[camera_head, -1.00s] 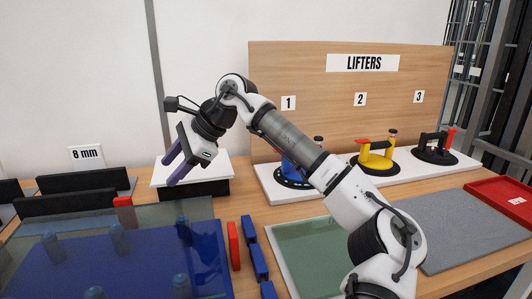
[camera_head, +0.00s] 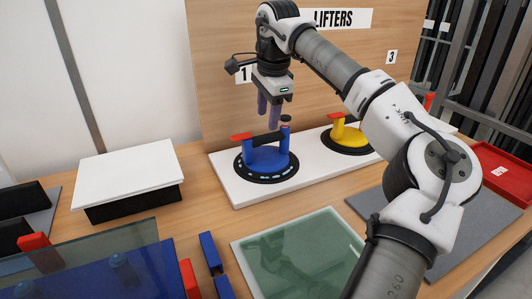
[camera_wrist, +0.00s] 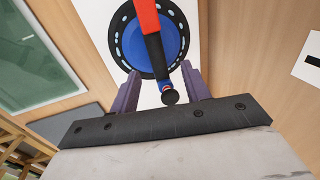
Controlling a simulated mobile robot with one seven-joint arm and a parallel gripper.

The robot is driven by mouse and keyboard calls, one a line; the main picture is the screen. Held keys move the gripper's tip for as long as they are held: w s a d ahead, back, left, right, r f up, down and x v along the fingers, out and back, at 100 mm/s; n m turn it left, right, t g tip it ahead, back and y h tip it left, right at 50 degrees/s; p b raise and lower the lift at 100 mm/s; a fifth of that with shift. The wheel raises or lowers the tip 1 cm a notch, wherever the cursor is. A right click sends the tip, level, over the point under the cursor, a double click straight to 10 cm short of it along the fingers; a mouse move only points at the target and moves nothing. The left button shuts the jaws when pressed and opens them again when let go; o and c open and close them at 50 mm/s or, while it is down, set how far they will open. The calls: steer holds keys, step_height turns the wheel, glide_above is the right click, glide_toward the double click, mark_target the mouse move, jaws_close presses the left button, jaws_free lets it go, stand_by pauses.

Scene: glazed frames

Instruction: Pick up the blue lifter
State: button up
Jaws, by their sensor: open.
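The blue lifter (camera_head: 268,162) stands upright on the left part of a white board, under the sign 1. It has a black round base, a dark handle bar, a red lever and a post with a dark knob. My gripper (camera_head: 268,118) is open above it, fingers pointing down, apart from the handle as far as I can tell. In the wrist view the blue lifter (camera_wrist: 172,42) lies ahead of my open gripper (camera_wrist: 160,85).
A yellow lifter (camera_head: 347,138) stands to the right on the same white board (camera_head: 232,188). The wooden LIFTERS panel (camera_head: 222,100) rises close behind. A green glass sheet (camera_head: 300,255) lies in front. A white-topped block (camera_head: 128,172) stands to the left.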

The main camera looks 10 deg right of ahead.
mark_target(266, 135)
steer(key=f, duration=0.2)
steer(key=shift+w+a+f, duration=0.1)
steer(key=shift+w+f, duration=0.2)
steer(key=shift+f, duration=0.1)
steer(key=shift+w+a+f+p, duration=0.15)
steer(key=shift+f+p, duration=0.3)
steer(key=shift+f, duration=2.2)
jaws_close()
steer(key=shift+w+r, duration=0.1)
steer(key=shift+r, duration=0.05)
